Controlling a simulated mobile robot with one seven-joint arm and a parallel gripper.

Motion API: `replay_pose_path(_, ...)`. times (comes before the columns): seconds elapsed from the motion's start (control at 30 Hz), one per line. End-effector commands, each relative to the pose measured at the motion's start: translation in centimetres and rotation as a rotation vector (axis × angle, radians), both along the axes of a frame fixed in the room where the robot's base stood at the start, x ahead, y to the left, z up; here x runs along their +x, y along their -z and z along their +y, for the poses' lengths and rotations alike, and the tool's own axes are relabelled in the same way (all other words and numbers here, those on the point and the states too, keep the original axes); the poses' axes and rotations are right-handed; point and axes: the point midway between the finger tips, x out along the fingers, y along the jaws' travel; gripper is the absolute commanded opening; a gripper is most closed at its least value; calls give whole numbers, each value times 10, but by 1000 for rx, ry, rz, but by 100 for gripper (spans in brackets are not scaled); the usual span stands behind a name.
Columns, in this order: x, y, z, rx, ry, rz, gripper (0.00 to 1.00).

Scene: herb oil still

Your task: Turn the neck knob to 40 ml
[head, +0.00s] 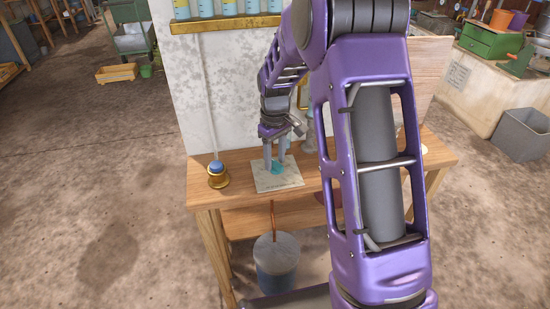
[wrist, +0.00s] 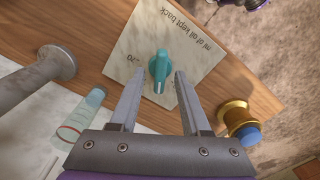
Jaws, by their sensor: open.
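The teal neck knob (wrist: 159,68) sits on a pale square plate (wrist: 185,40) lettered "ml of oil kept back". In the wrist view the knob's narrow end points down the picture, and a "70" is readable to its left; other scale marks are not readable. My gripper (wrist: 160,75) is open, its fingertips on either side of the knob with gaps showing on both sides. In the head view my gripper (head: 275,163) reaches down over the plate (head: 285,182), and the knob (head: 278,170) shows partly between and behind the fingers.
A brass fitting with a blue top (head: 217,174) stands left of the plate on the wooden bench (head: 330,178). A glass tube (wrist: 82,118) and a grey post (wrist: 40,80) stand close by in the wrist view. A grey bucket (head: 276,265) stands below. A pale wall (head: 228,100) rises behind.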

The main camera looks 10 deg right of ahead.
Motion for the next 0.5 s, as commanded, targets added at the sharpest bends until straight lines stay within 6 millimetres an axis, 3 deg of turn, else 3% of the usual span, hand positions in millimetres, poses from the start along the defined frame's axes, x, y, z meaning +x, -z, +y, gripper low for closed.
replay_pose_path(0.07,0,0,0,0,0,0,43)
replay_pose_path(0.3,0,0,0,0,0,0,0)
replay_pose_path(0.5,0,0,0,0,0,0,0)
